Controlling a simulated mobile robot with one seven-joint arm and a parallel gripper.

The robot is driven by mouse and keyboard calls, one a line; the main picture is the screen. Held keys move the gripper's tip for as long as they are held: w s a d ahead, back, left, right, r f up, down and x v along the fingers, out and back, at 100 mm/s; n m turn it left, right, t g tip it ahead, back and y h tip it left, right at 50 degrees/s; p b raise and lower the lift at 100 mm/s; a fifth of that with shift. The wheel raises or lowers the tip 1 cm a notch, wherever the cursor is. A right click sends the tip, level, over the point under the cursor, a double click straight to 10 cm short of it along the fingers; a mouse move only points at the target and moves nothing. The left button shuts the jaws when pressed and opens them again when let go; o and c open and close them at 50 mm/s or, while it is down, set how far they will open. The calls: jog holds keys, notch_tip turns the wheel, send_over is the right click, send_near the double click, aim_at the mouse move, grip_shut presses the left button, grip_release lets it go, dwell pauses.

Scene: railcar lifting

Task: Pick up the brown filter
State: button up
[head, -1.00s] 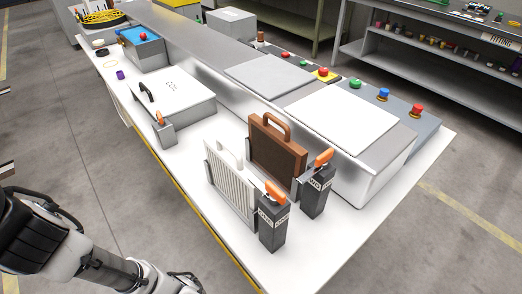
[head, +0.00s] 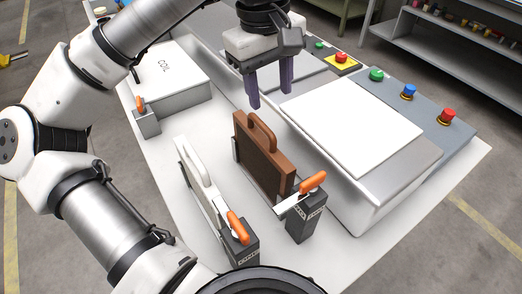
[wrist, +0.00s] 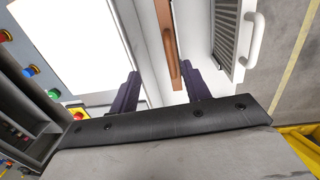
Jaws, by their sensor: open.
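The brown filter (head: 261,158) stands upright in a holder on the white bench, with its loop handle on top. A dark clamp with an orange lever (head: 312,182) is at its near end. My gripper (head: 269,96) is open and empty, above and behind the filter's handle in the head view, with its purple fingers pointing down. In the wrist view the brown filter (wrist: 166,40) runs between the two fingers (wrist: 163,92), nearer the right one. Its handle shows edge-on there. The fingers appear apart from it.
A white filter (head: 198,180) stands in a parallel holder to the left, with its own orange-levered clamp (head: 238,228). A raised console with a white panel (head: 350,125) and coloured buttons lies to the right. A COIL box (head: 175,75) sits at the back left.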

aim_at(262, 138)
jog(key=shift+w+a+f+y, duration=0.35)
jog(key=shift+a+f+y, duration=0.25)
jog(key=shift+a, duration=0.25)
notch_tip(262, 138, down, 7)
jog(key=shift+f+p, duration=0.1)
jog(key=shift+p, duration=0.35)
jog(key=shift+d+f+p, duration=0.2)
jog(key=shift+f+p, duration=0.8)
jog(key=shift+f, duration=1.9)
jog(key=shift+w, duration=0.1)
grip_shut()
